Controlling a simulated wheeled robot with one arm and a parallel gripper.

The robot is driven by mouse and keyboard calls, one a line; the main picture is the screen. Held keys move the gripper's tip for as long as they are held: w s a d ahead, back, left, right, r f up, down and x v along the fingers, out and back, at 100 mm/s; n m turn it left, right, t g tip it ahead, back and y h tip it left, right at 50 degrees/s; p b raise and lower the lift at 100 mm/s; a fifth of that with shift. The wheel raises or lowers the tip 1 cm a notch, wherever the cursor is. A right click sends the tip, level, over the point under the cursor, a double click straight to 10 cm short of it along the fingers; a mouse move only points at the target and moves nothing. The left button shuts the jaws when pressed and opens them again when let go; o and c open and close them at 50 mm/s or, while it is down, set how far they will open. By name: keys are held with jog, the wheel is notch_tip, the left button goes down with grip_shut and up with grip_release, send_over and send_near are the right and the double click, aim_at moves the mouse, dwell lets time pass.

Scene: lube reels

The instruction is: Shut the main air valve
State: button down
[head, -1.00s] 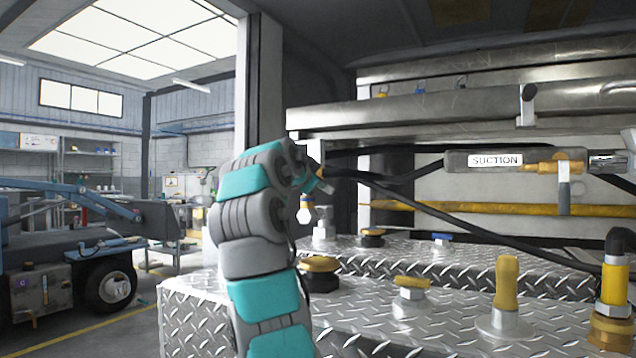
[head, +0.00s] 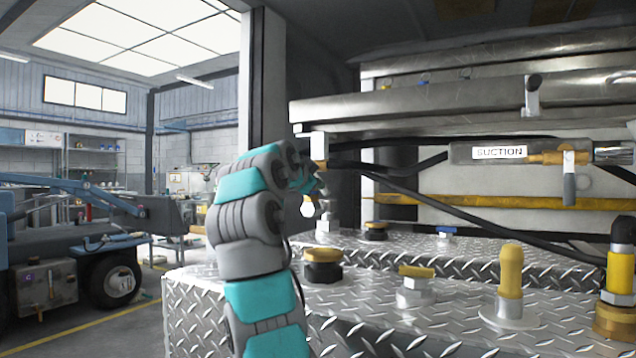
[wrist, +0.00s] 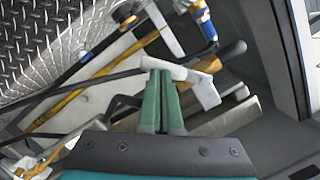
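My gripper (wrist: 161,98) shows in the wrist view as two green fingers side by side with only a thin dark line between them. A pale L-shaped lever (wrist: 204,88) lies right at the fingertips and appears to overlap them; I cannot tell whether they touch. No label names it as the main air valve. In the head view my gripper (head: 313,186) is partly hidden by my wrist, near the left end of the metal beams. A blue fitting with brass ends (wrist: 206,25) is beyond the fingertips in the wrist view.
The diamond-plate deck (head: 370,290) carries several yellow-topped fittings, including an upright yellow handle (head: 510,272). A cylinder labelled SUCTION (head: 500,152) and a black hose (head: 470,222) are at the right. A grey post (head: 264,80) stands behind my arm.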

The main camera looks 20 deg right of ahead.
jog(key=shift+w+f, duration=0.1)
jog(key=shift+f, duration=0.1)
jog(key=shift+w+a+f, duration=0.8)
jog(key=shift+w+f, duration=0.05)
jog(key=shift+w, duration=0.25)
dwell(0.4)
